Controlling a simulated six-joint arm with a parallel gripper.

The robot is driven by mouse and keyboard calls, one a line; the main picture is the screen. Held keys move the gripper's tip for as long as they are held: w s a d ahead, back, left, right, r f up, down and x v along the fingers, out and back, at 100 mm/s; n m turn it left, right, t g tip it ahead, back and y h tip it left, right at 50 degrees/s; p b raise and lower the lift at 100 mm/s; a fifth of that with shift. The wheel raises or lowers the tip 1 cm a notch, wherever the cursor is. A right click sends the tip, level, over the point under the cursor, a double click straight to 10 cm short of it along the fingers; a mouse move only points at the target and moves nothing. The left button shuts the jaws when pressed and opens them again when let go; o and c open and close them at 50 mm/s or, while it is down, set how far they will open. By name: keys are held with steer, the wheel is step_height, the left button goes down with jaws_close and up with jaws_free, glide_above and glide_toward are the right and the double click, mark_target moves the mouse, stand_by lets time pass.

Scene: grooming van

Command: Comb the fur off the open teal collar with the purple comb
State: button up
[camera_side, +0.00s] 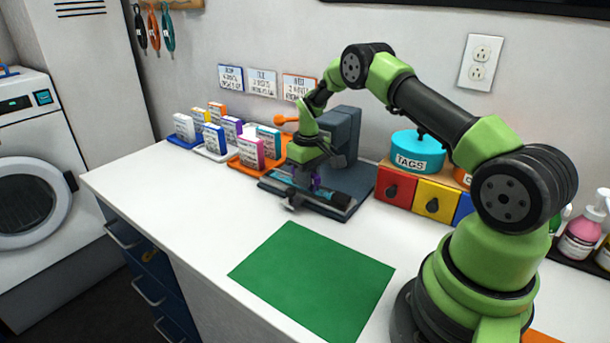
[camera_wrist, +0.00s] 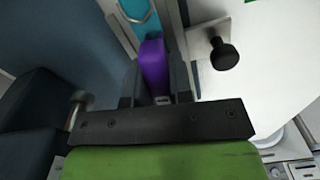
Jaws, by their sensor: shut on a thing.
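My gripper (camera_side: 310,178) is at the grey-blue fixture on the counter, pointing down. It is shut on the purple comb (camera_wrist: 154,66), which sits between the dark fingers in the wrist view; a little purple also shows in the side view. The teal collar (camera_wrist: 128,10) lies along the fixture below the comb, with a metal ring on it. In the side view only bits of its teal band (camera_side: 282,176) show beside my gripper. The comb's far end lies over the collar; I cannot tell whether its teeth touch. Fur cannot be made out.
The fixture has a dark base (camera_side: 362,180), an upright block (camera_side: 343,132) and a black knob (camera_wrist: 223,54). Trays of small boxes (camera_side: 250,150) stand left. Drawers (camera_side: 395,187) with a teal tags tin (camera_side: 417,153) stand right. A green mat (camera_side: 315,280) lies bare in front.

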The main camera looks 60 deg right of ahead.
mark_target(293, 172)
steer(key=shift+w+f, duration=0.1)
steer(key=shift+w, duration=2.05)
steer(key=shift+s, duration=0.1)
steer(key=shift+s+r, duration=0.2)
steer(key=shift+s, duration=1.95)
steer(key=shift+w+f, duration=0.15)
steer(key=shift+w, duration=2.1)
steer(key=shift+s, duration=2.3)
steer(key=shift+w, duration=1.3)
